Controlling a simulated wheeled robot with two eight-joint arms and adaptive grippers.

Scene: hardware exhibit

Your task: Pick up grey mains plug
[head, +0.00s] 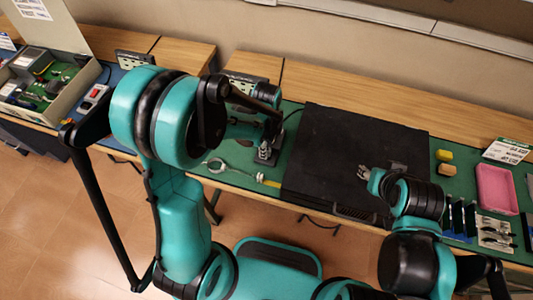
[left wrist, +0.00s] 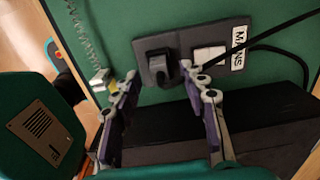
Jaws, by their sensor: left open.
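The dark grey mains plug (left wrist: 157,66) sits on a grey panel (left wrist: 180,45) beside a white MAINS label (left wrist: 239,36) in the left wrist view. My left gripper (left wrist: 158,74) is open, with one finger on each side of the plug and gaps visible between. In the head view my left gripper (head: 266,150) points down at the green mat and largely hides the plug. My right gripper (head: 364,173) is over the black case's right part, apart from the plug; its finger state is too small to tell.
A large black case (head: 345,150) lies right of the plug. Black cables (left wrist: 275,42) run from the panel's right side. A pink tray (head: 497,189) is at far right.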

